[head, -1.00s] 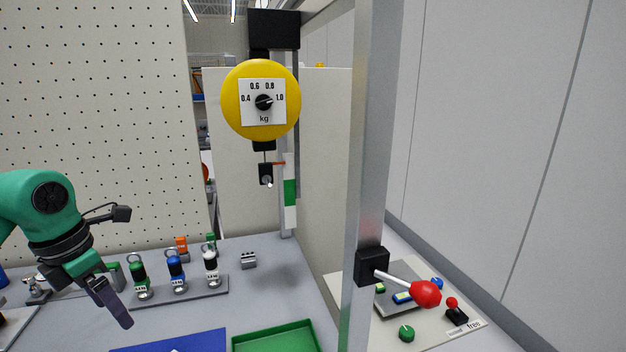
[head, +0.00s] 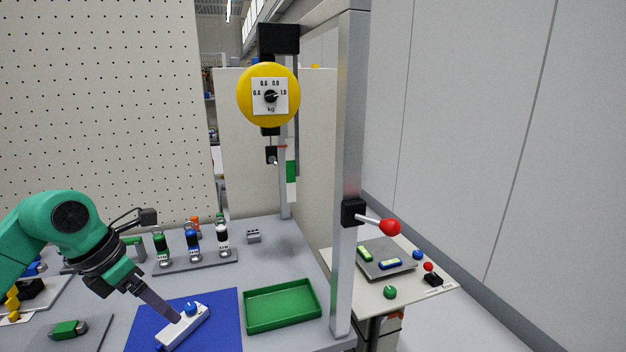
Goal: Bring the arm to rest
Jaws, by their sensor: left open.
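My left arm is green and comes in from the left in the head view. Its left gripper (head: 160,306) points down and right, with its dark finger just above a white block with a blue knob (head: 184,328) on the blue mat (head: 222,312). The fingers overlap in this view, and I cannot tell whether they touch the block. The gripper is open and I see nothing held in it. My right arm and gripper are not in view.
A green tray (head: 283,322) lies right of the mat. A metal post (head: 348,170) with a red-knobbed lever (head: 390,227) and a yellow kg dial (head: 269,122) stand beyond. Coloured weights stand on a rack (head: 200,262). A control panel (head: 405,297) is at right.

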